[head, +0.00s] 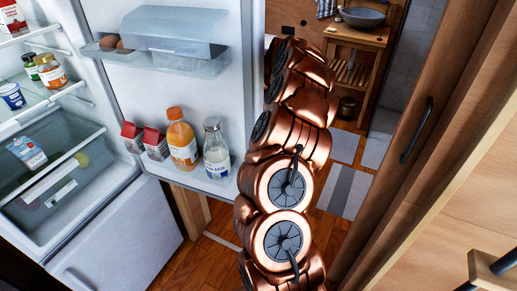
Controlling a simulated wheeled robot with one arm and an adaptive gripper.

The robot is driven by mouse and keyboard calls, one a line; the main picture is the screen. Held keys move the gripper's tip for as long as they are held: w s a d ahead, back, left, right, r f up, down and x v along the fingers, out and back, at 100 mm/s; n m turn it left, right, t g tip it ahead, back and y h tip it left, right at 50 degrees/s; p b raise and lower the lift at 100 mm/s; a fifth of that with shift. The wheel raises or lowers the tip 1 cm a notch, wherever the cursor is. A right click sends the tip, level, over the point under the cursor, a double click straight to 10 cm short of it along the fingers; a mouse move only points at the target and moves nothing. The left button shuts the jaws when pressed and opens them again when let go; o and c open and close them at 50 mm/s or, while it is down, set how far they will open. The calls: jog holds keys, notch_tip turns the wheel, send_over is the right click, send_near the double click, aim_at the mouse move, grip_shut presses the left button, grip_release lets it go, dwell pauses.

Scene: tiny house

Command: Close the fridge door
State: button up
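The fridge door (235,100) stands wide open in the head view, its inner side facing me. Its upper bin (205,68) holds eggs under a clear cover. Its lower shelf holds two small cartons (154,144), an orange juice bottle (181,140) and a milk bottle (215,148). The open fridge compartment (62,130) is at the left, with stocked shelves and a drawer. My copper arm rises just right of the door's free edge and overlaps it in the picture; I cannot tell whether they touch. My gripper is not visible.
A white lower fridge front (120,240) looks shut. A wooden sliding door (420,120) with a dark handle stands at the right. Behind my arm are a wooden washstand (365,38) with a basin (362,17) and a floor with grey mats (345,190).

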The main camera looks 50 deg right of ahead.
grip_shut()
dwell(0.7)
